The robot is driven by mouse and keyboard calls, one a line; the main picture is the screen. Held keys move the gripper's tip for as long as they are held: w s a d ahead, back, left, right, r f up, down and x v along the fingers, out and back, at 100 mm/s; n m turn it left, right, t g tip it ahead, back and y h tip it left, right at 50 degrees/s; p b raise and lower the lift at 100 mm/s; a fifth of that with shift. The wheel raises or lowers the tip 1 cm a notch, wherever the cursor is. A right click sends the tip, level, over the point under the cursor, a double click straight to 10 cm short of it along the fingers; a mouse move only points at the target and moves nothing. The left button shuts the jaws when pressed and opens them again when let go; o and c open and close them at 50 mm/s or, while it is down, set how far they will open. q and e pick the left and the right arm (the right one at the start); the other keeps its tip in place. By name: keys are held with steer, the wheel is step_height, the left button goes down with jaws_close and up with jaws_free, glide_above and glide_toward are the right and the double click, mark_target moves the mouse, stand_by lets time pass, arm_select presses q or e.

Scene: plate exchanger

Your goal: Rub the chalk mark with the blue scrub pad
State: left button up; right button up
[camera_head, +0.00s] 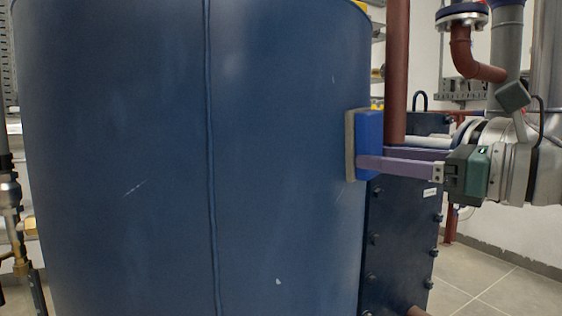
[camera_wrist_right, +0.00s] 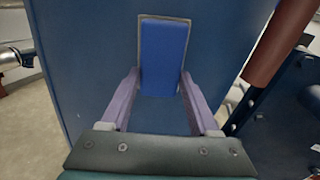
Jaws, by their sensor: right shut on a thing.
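The blue scrub pad (camera_head: 369,138) has a grey face turned to the left, toward the large dark blue tank (camera_head: 285,160). My right gripper (camera_head: 362,163) is shut on the pad with its long purple fingers, at the tank's right edge. In the right wrist view the pad (camera_wrist_right: 163,55) stands between the two fingertips, in front of the tank wall (camera_wrist_right: 90,60). I cannot tell whether the pad touches the tank. A faint pale streak (camera_head: 134,188) shows on the tank's left half; I cannot tell whether it is the chalk mark. My left gripper is out of view.
A vertical seam (camera_head: 211,160) runs down the tank. A small pale fleck (camera_head: 278,282) shows low on it. A red-brown pipe (camera_head: 397,70) stands close behind the pad, above a dark bolted unit (camera_head: 400,240). Tiled floor (camera_head: 500,290) is open at the lower right.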

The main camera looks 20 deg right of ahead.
steer(key=shift+s+a+r+p, duration=0.15)
steer(key=shift+a+r+p, duration=0.1)
steer(key=shift+a+p, duration=0.2)
steer(key=shift+s+a+p, duration=0.35)
steer(key=shift+a+p, duration=0.3)
steer(key=shift+a, duration=0.15)
steer(key=shift+s+a+f, duration=0.2)
steer(key=shift+a, duration=0.3)
steer(key=a+p, duration=0.1)
steer(key=s+a+p, duration=0.1)
steer(key=a+p, duration=0.1)
steer(key=shift+s+r, duration=0.1)
steer(key=shift+s+a, duration=0.15)
steer(key=shift+a, duration=0.1)
steer(key=shift+d+f, duration=0.1)
steer(key=shift+f, duration=0.1)
